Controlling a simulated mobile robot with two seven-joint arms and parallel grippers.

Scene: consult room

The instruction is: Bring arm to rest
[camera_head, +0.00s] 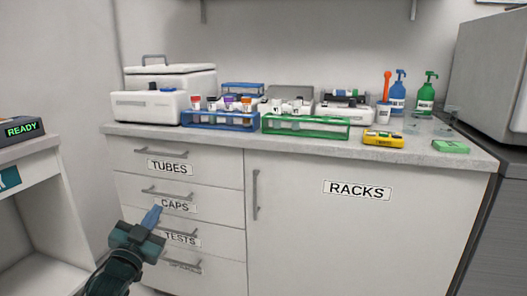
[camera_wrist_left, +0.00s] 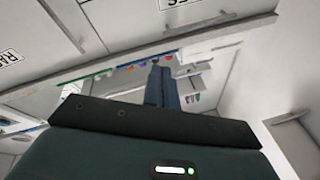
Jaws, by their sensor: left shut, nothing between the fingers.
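My left gripper (camera_head: 153,215) is at the lower left of the head view, in front of the drawer fronts, below the counter top. Its blue fingers are shut together with nothing between them, and they point up. In the left wrist view the shut fingers (camera_wrist_left: 161,85) stand in the middle, with the counter appearing upside down around them. My right gripper is in neither view.
A counter (camera_head: 400,150) carries a blue rack (camera_head: 220,125), a green rack (camera_head: 305,130), bottles and a yellow device (camera_head: 383,139). Below are shut drawers with handles (camera_head: 167,193) and a door labelled RACKS (camera_head: 340,235). A desk (camera_head: 30,150) stands at left.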

